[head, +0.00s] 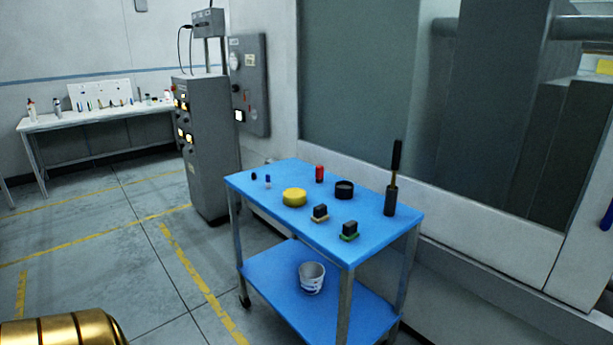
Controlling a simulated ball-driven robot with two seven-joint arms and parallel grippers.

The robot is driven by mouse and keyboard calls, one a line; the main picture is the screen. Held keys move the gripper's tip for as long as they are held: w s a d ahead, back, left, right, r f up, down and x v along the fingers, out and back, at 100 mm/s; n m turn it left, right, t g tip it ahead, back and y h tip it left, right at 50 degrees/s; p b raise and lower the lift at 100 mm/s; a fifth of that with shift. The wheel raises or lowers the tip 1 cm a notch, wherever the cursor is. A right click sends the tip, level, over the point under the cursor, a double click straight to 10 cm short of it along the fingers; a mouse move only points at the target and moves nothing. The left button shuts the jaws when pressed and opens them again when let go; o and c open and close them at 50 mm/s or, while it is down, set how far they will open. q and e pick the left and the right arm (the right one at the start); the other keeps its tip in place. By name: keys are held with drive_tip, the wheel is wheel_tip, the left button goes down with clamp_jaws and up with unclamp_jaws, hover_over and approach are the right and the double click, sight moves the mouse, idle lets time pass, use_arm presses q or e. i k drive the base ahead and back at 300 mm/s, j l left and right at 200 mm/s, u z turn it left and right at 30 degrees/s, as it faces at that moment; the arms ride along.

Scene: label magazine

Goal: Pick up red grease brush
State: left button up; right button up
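A blue two-level cart (262,184) stands in the middle of the head view. A small upright red object (319,173) with a dark top stands at the back of its top shelf. It is too small to tell whether it is the red grease brush. A tall brush-like tool (391,200) with a long black upper part stands upright near the cart's right corner. Two dark-topped blocks sit near the front edge, one with a beige base (320,213) and one with a green base (349,231). Neither of my grippers is in view.
A yellow round tin (294,197), a black round container (344,189) and a small blue item (267,181) share the top shelf. A grey control cabinet (208,150) stands behind. Floor left of the cart is clear.

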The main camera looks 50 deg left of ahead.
sight(319, 170)
drive_tip(key=i+j+u, duration=0.1)
drive_tip(key=u, duration=1.3)
drive_tip(key=i+j, duration=0.15)
drive_tip(key=j+z, duration=0.05)
drive_tip(key=j, duration=0.05)
